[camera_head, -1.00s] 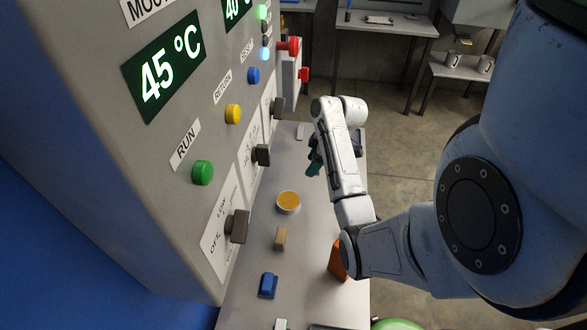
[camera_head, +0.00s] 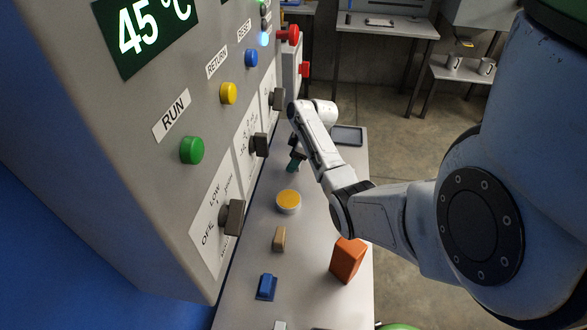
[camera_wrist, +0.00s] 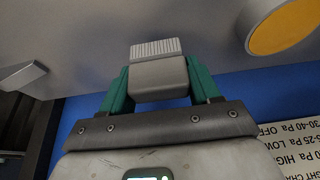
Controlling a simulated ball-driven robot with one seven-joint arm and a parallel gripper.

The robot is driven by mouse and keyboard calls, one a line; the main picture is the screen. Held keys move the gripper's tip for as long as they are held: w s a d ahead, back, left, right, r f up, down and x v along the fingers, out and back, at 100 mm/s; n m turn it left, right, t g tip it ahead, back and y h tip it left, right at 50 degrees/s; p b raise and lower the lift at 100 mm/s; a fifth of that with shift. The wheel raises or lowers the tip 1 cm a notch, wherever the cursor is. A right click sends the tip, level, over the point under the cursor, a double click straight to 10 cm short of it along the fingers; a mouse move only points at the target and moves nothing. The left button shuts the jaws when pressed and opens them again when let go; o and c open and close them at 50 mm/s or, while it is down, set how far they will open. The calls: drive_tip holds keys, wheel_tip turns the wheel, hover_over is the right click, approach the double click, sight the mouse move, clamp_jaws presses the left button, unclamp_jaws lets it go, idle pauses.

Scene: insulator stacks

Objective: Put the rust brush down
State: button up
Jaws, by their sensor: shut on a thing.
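The rust brush (camera_wrist: 158,75) is a grey block with a pale ribbed bristle end that points up in the wrist view. My gripper (camera_wrist: 158,88) is shut on it, with a green finger on each side. In the head view my gripper (camera_head: 293,165) is low over the grey bench (camera_head: 315,215), close to the control cabinet and just beyond the orange-topped round tin (camera_head: 289,200). The brush cannot be made out in the head view. I cannot tell whether it touches the bench.
A tan block (camera_head: 279,239), a blue object (camera_head: 266,287) and an orange block (camera_head: 347,260) stand on the near bench. A dark tray (camera_head: 347,135) lies at the far right. The cabinet (camera_head: 150,190) with knobs and buttons walls off the left side. Bare bench shows right of the tin.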

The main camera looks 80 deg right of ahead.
drive_tip(key=shift+w+d+f+b, duration=0.1)
drive_tip(key=shift+f+b, duration=0.8)
drive_tip(key=shift+f, duration=0.55)
drive_tip(key=shift+f, duration=0.15)
drive_tip(key=o, duration=0.9)
drive_tip(key=shift+o, duration=0.2)
drive_tip(key=shift+f, duration=0.1)
drive_tip(key=p+v, duration=0.4)
drive_tip(key=v, duration=0.1)
drive_tip(key=shift+w+r+p, duration=0.1)
drive_tip(key=shift+r+p, duration=0.2)
drive_tip(key=shift+p, duration=0.05)
drive_tip(key=s, duration=0.4)
drive_tip(key=s+p, duration=0.1)
drive_tip(key=s, duration=0.3)
drive_tip(key=s+d, duration=0.1)
drive_tip(key=s, duration=0.3)
drive_tip(key=shift+f+p, duration=0.25)
drive_tip(key=shift+p, duration=0.15)
